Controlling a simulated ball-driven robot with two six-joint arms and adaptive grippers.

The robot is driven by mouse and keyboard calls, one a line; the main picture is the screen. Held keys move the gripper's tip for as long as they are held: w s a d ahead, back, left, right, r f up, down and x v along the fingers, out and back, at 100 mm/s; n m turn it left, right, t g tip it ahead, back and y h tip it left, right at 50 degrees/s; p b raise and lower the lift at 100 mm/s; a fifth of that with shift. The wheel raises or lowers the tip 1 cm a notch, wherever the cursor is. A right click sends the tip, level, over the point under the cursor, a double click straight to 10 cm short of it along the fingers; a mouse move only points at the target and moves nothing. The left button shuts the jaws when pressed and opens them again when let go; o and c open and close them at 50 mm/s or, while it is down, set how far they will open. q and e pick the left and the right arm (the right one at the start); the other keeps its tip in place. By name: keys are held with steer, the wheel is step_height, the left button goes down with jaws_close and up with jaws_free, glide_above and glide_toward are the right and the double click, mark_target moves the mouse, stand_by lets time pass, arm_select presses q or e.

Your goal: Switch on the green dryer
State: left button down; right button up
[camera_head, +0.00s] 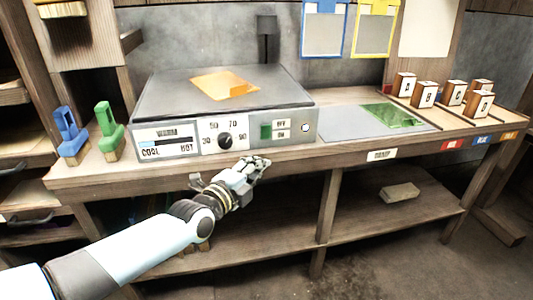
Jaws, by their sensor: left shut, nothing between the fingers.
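A grey box-shaped dryer (160,95) with a flat dark top stands on the wooden bench. Its front panel has a warm scale from COOL to HOT at the left and a black dial (225,141) with numbers in the middle. At the right are a green switch (266,131), OFF and ON labels (281,129) and a small round white light (305,127). My left gripper (262,163) is shut and empty, in front of and below the panel, near the bench's front edge. It looks apart from the switch. My right gripper is out of view.
An orange sheet (224,85) lies on the dryer's top. A green sheet (393,115) lies on a grey plate at the right. Lettered wooden blocks (425,95) stand at the far right. Blue (68,132) and green (109,127) handled tools stand at the left.

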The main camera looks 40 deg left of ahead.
arm_select(q)
steer(key=s, duration=0.4)
steer(key=shift+s+d+f+p, duration=0.2)
steer(key=shift+s+p, duration=0.05)
steer(key=shift+p, duration=0.15)
steer(key=s+d+f+n+g, duration=0.1)
steer(key=s+f+n+g, duration=0.25)
steer(key=s+f, duration=0.85)
steer(key=s+d+f+n+g, duration=0.2)
steer(key=s+f+g, duration=0.4)
steer(key=f, duration=1)
steer(key=s+d+f+n+g, duration=0.1)
steer(key=s+f+n+g, duration=0.2)
steer(key=s, duration=1)
steer(key=s+d+f+n+g, duration=0.1)
steer(key=s+f+n+g, duration=0.3)
steer(key=s, duration=1)
steer(key=shift+f+n, duration=1.85)
